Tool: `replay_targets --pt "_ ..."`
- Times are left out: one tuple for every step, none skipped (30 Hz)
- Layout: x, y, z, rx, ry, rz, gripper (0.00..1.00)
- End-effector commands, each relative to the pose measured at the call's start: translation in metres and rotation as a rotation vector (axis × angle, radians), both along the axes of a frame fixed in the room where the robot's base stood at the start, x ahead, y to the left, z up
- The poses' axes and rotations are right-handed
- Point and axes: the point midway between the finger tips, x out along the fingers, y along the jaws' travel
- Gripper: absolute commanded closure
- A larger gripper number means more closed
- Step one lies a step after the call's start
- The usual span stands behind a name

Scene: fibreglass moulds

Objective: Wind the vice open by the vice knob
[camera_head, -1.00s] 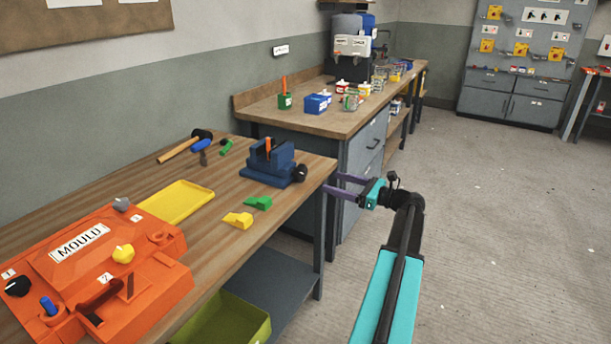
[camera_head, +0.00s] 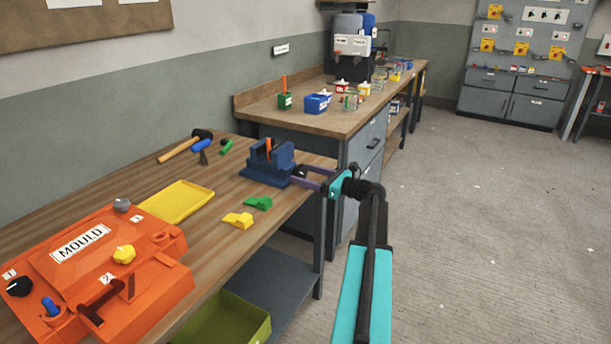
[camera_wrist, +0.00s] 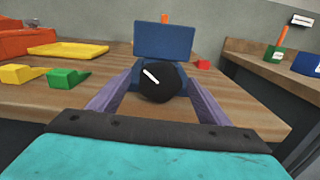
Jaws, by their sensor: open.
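The blue vice (camera_head: 268,165) stands near the right end of the wooden bench, with an orange piece (camera_head: 268,147) upright between its jaws. In the wrist view the vice (camera_wrist: 165,42) shows its broad blue face. Its black round vice knob (camera_wrist: 160,85), with a white line slanting across it, faces my wrist camera. My gripper (camera_head: 300,175) is open, and its purple fingers (camera_wrist: 158,92) lie on either side of the knob. I cannot tell whether they touch it. In the head view the knob is mostly hidden by my gripper.
Green (camera_head: 258,203) and yellow (camera_head: 238,220) wedges lie near the bench's front edge. A yellow tray (camera_head: 178,203) and the orange mould (camera_head: 130,290) are further left. Hand tools (camera_head: 190,145) lie at the back. A second bench (camera_head: 310,115) stands behind. Floor to the right is clear.

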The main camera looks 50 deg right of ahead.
Motion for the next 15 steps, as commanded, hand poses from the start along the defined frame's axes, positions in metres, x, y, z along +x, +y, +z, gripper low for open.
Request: replay_targets --pt "0.0015 0.0005 0.0 0.0 0.0 0.0 0.29" --pt "0.0019 0.0006 0.0 0.0 0.0 0.0 0.29" --pt "0.0022 0.0007 0.0 0.0 0.0 0.0 0.29" --pt "0.0022 0.0007 0.0 0.0 0.0 0.0 0.29" --pt "0.0022 0.0007 -0.0001 0.0 0.0 0.0 0.29" --pt "0.0021 0.0007 -0.0001 0.0 0.0 0.0 0.29" --pt "0.0021 0.0008 -0.0001 0.0 0.0 0.0 0.29" --pt "0.002 0.0007 0.0 0.0 0.0 0.0 0.29" --pt "0.002 0.0007 0.0 0.0 0.0 0.0 0.29" --pt "0.002 0.0007 0.0 0.0 0.0 0.0 0.32" --pt "0.0019 0.0007 0.0 0.0 0.0 0.0 0.37" --pt "0.0019 0.0007 0.0 0.0 0.0 0.0 0.44" --pt "0.0019 0.0007 0.0 0.0 0.0 0.0 0.49" --pt "0.0019 0.0008 0.0 0.0 0.0 0.001 0.54" --pt "0.0018 0.0007 0.0 0.0 0.0 0.001 0.61"
